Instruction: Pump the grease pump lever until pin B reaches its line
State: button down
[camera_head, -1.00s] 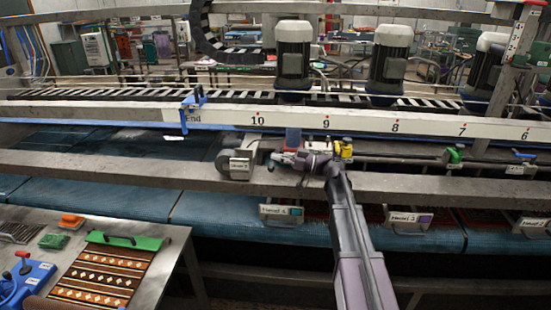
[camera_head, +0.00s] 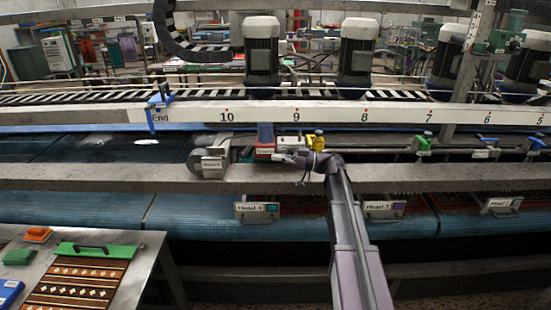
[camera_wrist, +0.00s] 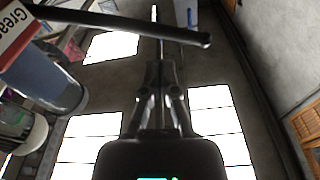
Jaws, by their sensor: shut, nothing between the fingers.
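The grease pump, a blue reservoir (camera_wrist: 50,80) with a white and red label (camera_wrist: 14,28) reading "Grea", fills the left of the wrist view. In the head view a small blue and red unit (camera_head: 265,136) on the rail looks like the same pump. A dark round bar, apparently its lever (camera_wrist: 125,20), crosses the top of the wrist view and ends in a knob at right. My gripper (camera_wrist: 159,66) is shut and empty, pointing toward the lever. Contact cannot be told. In the head view my gripper (camera_head: 284,157) is beside the pump. I cannot make out pin B or its line.
A long grey beam (camera_head: 110,178) runs below the pump. A yellow valve (camera_head: 316,142) stands just right of it and a grey motor unit (camera_head: 209,162) left. A table with a patterned rug sample (camera_head: 80,281) is at lower left.

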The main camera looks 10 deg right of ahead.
jog(key=s+a+f+m+g+h, duration=0.1)
jog(key=s+a+f+m+h, duration=0.25)
jog(key=s+f, duration=0.3)
jog(key=s+a+f+m+g+h, duration=0.2)
jog(key=s+a+f+m+h, duration=0.1)
jog(key=s+f+h, duration=0.3)
jog(key=s+d+f+m+g+h, duration=0.1)
jog(key=s+d+f+m+h, duration=0.6)
jog(key=s, duration=0.4)
jog(key=f+h, duration=0.1)
jog(key=h, duration=0.1)
jog(key=shift+s+f+h, duration=0.35)
jog(key=shift+f, duration=0.05)
jog(key=shift+w, duration=0.1)
dwell(0.5)
